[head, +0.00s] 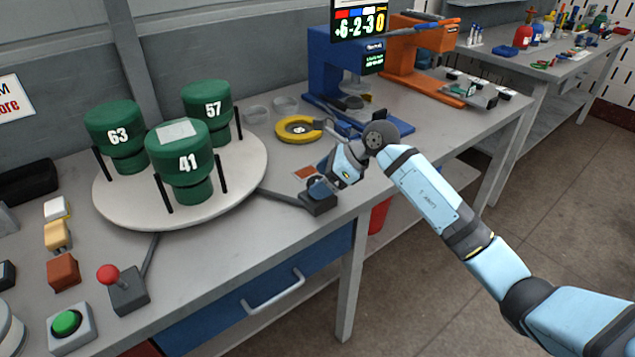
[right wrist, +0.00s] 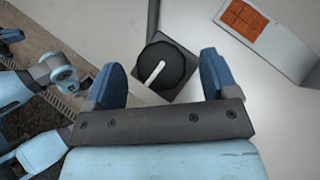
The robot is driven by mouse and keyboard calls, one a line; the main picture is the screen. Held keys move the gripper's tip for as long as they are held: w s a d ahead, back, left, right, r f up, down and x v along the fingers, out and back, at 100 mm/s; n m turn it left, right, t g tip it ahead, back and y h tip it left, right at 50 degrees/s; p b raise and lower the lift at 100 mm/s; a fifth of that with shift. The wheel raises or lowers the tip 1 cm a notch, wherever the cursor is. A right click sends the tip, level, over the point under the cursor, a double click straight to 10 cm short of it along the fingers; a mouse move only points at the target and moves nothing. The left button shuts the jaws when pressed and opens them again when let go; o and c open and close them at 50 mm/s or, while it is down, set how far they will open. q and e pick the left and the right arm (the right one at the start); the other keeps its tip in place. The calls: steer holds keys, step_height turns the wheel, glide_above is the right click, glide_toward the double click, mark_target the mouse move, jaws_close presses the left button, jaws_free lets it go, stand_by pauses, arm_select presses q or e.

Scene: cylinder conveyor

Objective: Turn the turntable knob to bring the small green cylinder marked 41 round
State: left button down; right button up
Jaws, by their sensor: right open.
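The green cylinder marked 41 (head: 182,165) stands upright at the front of the round white turntable (head: 244,170). Green cylinders marked 63 (head: 117,133) and 57 (head: 209,110) stand behind it, to left and right. The turntable knob, black with a white pointer line (right wrist: 162,65), is on a dark square base (head: 320,206) at the table's front edge, right of the turntable. My right gripper (head: 323,184) is over the knob. In the right wrist view its blue fingers (right wrist: 158,82) are open, with the knob between and slightly beyond them; contact is unclear.
A red-balled lever (head: 124,288) and a green button (head: 70,324) are at the front left. A yellow ring (head: 298,129) lies behind my right gripper, near a blue machine (head: 335,65) and an orange machine (head: 405,55). Black posts stand around the turntable cylinders.

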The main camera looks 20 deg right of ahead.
steer(key=shift+x, duration=0.95)
steer(key=shift+c, duration=0.2)
steer(key=c, duration=0.9)
steer(key=shift+d, duration=0.1)
steer(key=shift+n+b, duration=0.3)
steer(key=shift+b, duration=0.05)
steer(key=o, duration=0.9)
steer(key=shift+o, duration=0.2)
